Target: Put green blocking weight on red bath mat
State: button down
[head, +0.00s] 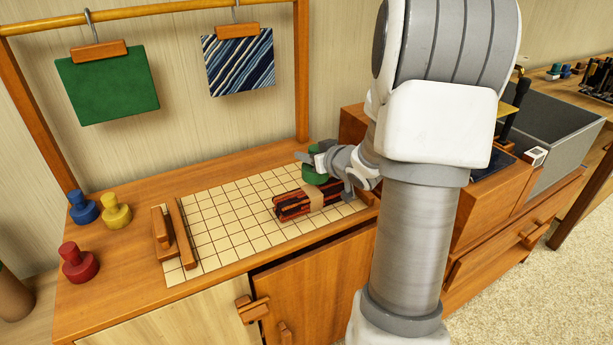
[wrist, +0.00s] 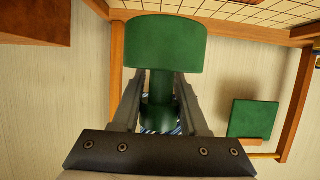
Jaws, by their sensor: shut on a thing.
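The green blocking weight (head: 312,166) is in my gripper (head: 328,167), just behind and above the right part of the red bath mat in the head view. In the wrist view, both fingers (wrist: 160,92) close on the weight's narrow neck, with its wide green base (wrist: 165,42) beyond them. The red bath mat (head: 290,206) is a dark red and black striped roll with a tan band, lying on the gridded board (head: 225,215). I cannot tell whether the weight touches the mat.
Blue (head: 83,208), yellow (head: 116,211) and red (head: 79,263) weights stand at the bench's left. Wooden bars (head: 180,234) lie across the board's left end. A green cloth (head: 107,85) and a blue striped cloth (head: 238,63) hang behind. The board's middle is clear.

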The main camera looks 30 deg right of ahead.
aim_at(306, 167)
jog(key=shift+w+a+f, duration=0.2)
jog(key=shift+w+f, duration=0.05)
jog(key=shift+w, duration=0.25)
jog(key=shift+f+b, duration=1.15)
jog(key=shift+f, duration=0.75)
jog(key=shift+f, duration=0.2)
jog(key=shift+c, duration=2.2)
grip_release()
jog(key=shift+f, duration=0.1)
